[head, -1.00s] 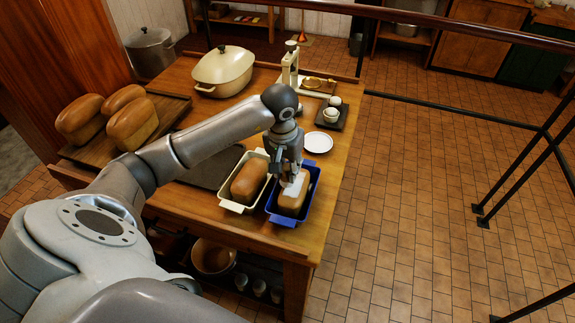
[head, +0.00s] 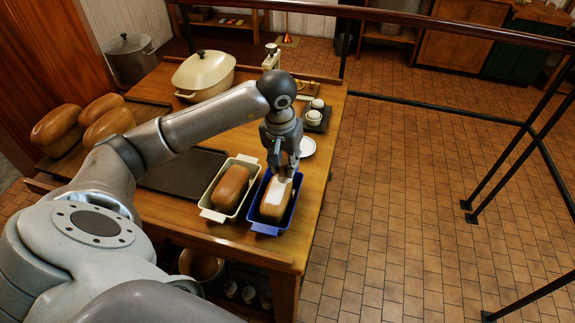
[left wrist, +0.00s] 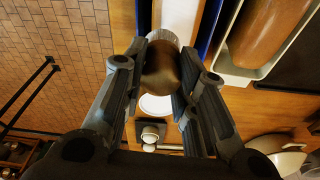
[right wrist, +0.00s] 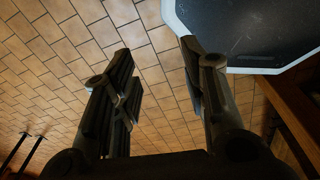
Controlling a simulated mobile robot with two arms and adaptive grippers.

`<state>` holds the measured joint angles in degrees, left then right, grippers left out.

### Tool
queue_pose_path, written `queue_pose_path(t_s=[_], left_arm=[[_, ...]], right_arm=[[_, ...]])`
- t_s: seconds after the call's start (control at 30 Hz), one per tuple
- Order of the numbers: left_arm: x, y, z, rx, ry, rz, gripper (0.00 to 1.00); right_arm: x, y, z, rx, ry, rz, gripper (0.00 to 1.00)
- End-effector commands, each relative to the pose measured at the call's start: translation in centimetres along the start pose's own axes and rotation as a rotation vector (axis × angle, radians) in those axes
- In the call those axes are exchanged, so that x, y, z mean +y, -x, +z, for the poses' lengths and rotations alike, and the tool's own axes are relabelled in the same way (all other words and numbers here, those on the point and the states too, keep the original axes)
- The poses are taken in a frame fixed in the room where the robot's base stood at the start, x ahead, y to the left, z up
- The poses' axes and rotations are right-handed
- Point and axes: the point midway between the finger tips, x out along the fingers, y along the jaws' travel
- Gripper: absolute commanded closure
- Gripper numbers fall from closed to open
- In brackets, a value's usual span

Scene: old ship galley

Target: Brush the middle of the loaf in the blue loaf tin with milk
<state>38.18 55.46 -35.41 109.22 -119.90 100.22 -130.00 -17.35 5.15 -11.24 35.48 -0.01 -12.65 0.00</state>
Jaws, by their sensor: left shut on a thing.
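The blue loaf tin (head: 264,228) stands near the table's right edge with a brown loaf (head: 270,213) in it. A white wet-looking strip runs along the middle of the loaf's top. My left gripper (head: 284,172) is over the loaf's far end, pointing down. In the left wrist view it is shut on a brush (left wrist: 162,68) with a brown rounded handle and a pale end. The blue tin (left wrist: 209,28) and part of the whitened loaf (left wrist: 180,8) also show there. Whether the bristles touch the loaf is hidden. My right gripper (right wrist: 160,78) is open and empty over tiled floor.
A cream tin (head: 213,215) with another loaf stands close left of the blue tin. Behind are a white saucer (head: 307,147), a small dark tray (head: 318,125) and a cream pot (head: 203,75). Several loaves lie at left. Black railings (head: 500,160) cross the floor at right.

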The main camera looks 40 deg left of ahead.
Motion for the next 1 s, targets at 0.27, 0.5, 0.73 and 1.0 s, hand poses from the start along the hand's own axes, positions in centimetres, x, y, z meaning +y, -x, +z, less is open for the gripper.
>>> queue_pose_path(t_s=[0.27,0.5,0.73,1.0], left_arm=[[-0.3,2.9,-0.1,0.002,0.012,-0.001,0.92],[-0.5,4.4,0.0,0.001,0.02,-0.004,0.92],[-0.5,4.4,0.0,0.0,0.021,-0.003,0.92],[-0.4,4.4,0.0,0.001,0.02,-0.003,0.92]], right_arm=[[-1.9,1.5,-0.5,0.005,-0.001,-0.023,0.6],[-1.2,2.2,-0.5,0.004,0.001,-0.015,0.6],[-0.8,2.1,-0.5,0.005,0.0,-0.01,0.6],[-0.5,2.1,-0.7,0.007,-0.001,-0.006,0.6]])
